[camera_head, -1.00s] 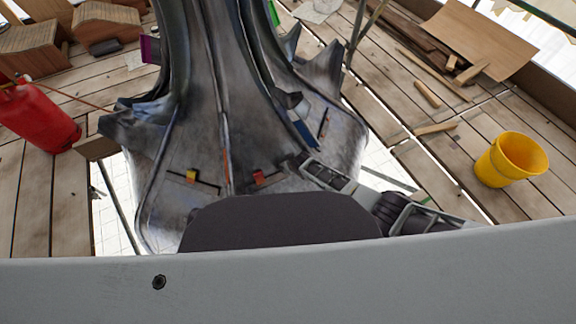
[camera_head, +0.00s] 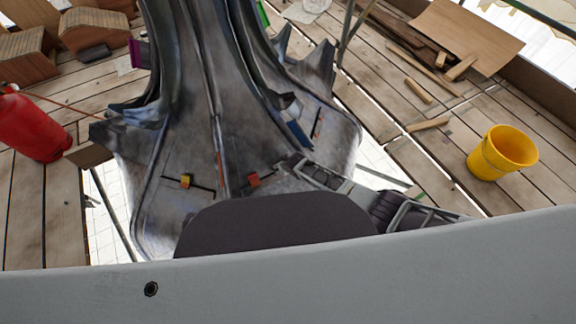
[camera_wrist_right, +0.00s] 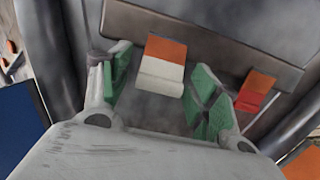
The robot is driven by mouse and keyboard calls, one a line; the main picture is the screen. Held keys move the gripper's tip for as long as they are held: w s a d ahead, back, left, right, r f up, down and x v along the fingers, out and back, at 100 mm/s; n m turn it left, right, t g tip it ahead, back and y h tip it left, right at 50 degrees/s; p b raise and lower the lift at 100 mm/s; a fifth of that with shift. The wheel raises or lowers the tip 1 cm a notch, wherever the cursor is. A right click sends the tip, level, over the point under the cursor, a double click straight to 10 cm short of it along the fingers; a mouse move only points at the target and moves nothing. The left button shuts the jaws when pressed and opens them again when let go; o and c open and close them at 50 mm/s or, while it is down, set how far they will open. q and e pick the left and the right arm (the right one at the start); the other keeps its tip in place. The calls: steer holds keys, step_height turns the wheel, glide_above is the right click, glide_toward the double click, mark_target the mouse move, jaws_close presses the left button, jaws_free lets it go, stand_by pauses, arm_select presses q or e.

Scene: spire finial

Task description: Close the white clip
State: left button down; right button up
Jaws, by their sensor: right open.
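The white clip (camera_wrist_right: 160,77) is in the right wrist view, on the dark grey spire surface, with an orange part (camera_wrist_right: 166,48) at its upper end. My right gripper (camera_wrist_right: 162,92) is open, its green-padded fingers on either side of the clip with gaps to both. I see no grip on it. In the head view, my right gripper (camera_head: 283,166) reaches in from the right over the spire's flared base (camera_head: 225,130). I cannot make out the white clip there; the gripper may hide it. My left gripper is not in view.
A red and orange clip (camera_wrist_right: 256,92) sits close to the right finger. In the head view, a red clip (camera_head: 253,179) and a yellow-orange clip (camera_head: 186,181) are on the base. A yellow bucket (camera_head: 502,154), wood scraps and a red cylinder (camera_head: 30,127) lie around on planks.

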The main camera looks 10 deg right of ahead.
steer(key=v, duration=1.1)
steer(key=shift+s+r, duration=0.2)
stand_by(0.9)
